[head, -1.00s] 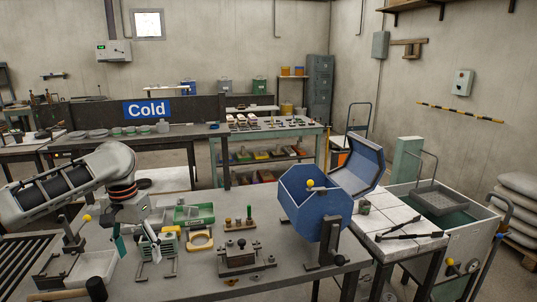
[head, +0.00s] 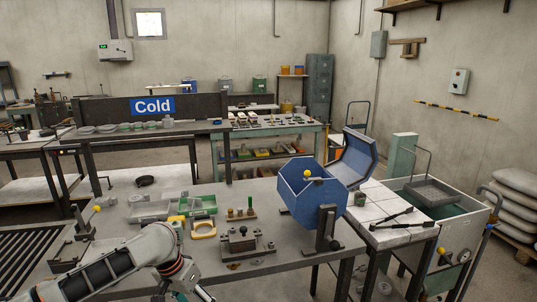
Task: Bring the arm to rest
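My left arm comes in from the lower left. Its gripper (head: 200,292) is at the bottom edge of the head view, in front of the workbench (head: 215,268). The gripper is small, turned partly away and cut by the frame, so its opening cannot be told. I see nothing clearly held in it. My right arm and gripper are not in view.
A blue container (head: 312,196) with its lid raised stands at the bench's right end. A clamp fixture (head: 242,243), yellow ring (head: 203,229) and green tray (head: 203,205) lie mid-bench. Dark long-handled tools (head: 391,218) lie on white tiles at right.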

